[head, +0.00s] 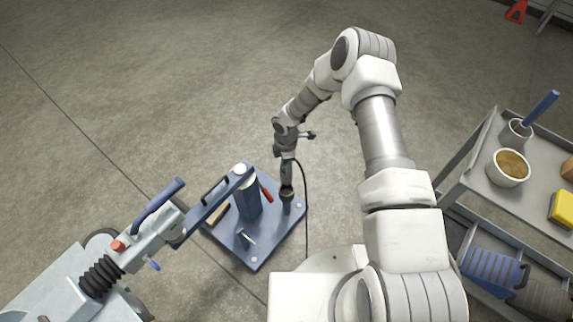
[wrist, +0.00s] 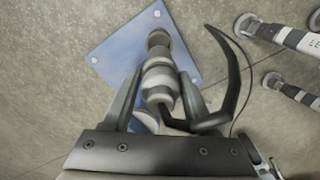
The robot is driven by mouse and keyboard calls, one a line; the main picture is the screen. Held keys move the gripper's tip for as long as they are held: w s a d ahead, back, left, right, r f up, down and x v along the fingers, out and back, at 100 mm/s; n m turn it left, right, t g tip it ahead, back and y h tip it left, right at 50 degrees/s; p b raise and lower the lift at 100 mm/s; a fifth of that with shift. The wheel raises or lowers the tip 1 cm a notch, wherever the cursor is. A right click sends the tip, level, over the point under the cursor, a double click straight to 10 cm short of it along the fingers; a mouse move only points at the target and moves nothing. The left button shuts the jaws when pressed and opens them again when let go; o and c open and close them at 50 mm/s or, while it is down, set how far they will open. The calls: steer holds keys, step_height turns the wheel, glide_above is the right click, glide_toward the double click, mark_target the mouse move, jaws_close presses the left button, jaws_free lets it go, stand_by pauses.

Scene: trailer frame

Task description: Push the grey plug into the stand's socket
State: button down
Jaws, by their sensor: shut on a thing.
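The grey plug (wrist: 160,82) is between the two fingers of my gripper (wrist: 160,100), which is shut on it. A black cable bends out of its back to the right. Its front end points at the dark round socket (wrist: 158,38) on the stand and meets or overlaps it in the wrist view. I cannot tell how deep it sits. In the head view my gripper (head: 287,181) is above the short blue post of the stand (head: 289,207), with the dark plug (head: 287,193) upright at the post's top. The stand's blue base plate (head: 254,257) lies on the floor.
A thick blue post (head: 248,205) stands on the plate beside the socket post, under the trailer coupling (head: 145,240). A grey cart (head: 480,190) with a bowl (head: 508,167) stands at right.

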steer(key=shift+f+b, duration=2.15)
steer(key=shift+f, duration=1.05)
steer(key=shift+f, duration=0.1)
steer(key=shift+f+b, duration=0.8)
steer(key=shift+f, duration=1.55)
steer(key=shift+c, duration=0.6)
jaws_free()
step_height(320, 180, up, 17)
steer(key=p, duration=0.6)
steer(key=shift+w+r, duration=0.15)
steer(key=shift+r, duration=0.05)
